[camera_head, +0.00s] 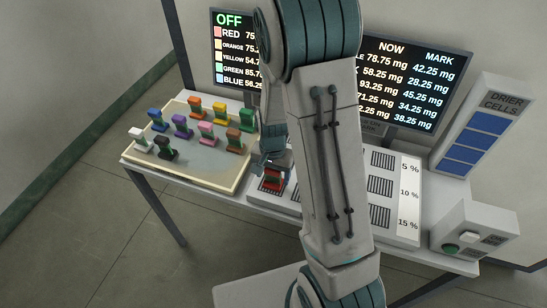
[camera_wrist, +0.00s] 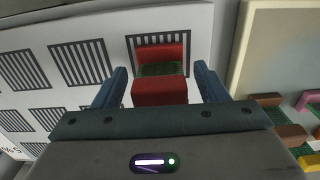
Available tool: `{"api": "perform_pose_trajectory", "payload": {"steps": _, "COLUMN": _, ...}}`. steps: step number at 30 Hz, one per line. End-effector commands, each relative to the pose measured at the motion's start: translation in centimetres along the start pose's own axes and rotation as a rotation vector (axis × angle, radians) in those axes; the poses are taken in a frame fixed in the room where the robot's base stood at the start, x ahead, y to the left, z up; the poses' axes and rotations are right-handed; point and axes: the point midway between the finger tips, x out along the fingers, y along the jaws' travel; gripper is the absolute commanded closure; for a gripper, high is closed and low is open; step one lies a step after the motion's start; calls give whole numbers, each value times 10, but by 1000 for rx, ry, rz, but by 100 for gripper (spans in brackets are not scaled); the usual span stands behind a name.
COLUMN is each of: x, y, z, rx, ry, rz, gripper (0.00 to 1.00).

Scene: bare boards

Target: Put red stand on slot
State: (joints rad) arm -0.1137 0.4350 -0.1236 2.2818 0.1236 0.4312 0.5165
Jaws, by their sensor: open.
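The red stand (camera_wrist: 160,93), red with a dark green band across its middle, is over a striped slot (camera_wrist: 133,45) in the wrist view. It covers much of that slot, and stripes show around its far end. Whether it lies fully flat there is hard to tell. My gripper (camera_wrist: 159,72) is open, with one blue finger on each side of the stand and a gap at both sides. In the head view the red stand (camera_head: 272,184) is at the left end of the white slot board, just below my gripper (camera_head: 271,168). My arm hides part of the board.
A cream tray (camera_head: 225,188) with several coloured stands is to the left of the board. More slots (camera_head: 381,187) lie to the right, beside percent labels. Two screens (camera_head: 413,80) stand behind. A drier cell rack (camera_head: 480,130) and a button box (camera_head: 470,235) are at the right.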

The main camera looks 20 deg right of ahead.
Motion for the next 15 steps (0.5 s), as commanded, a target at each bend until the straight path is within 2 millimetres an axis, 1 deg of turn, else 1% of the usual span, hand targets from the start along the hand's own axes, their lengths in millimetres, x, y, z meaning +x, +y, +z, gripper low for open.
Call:
{"api": "perform_pose_trajectory", "payload": {"steps": 9, "x": -60, "y": -1, "z": -1, "rx": 0, "ry": 6, "rz": -6, "gripper": 33}}
{"api": "perform_pose_trajectory", "payload": {"steps": 15, "x": -92, "y": 0, "z": -1, "rx": 1, "ry": 4, "rz": -3, "gripper": 33}}
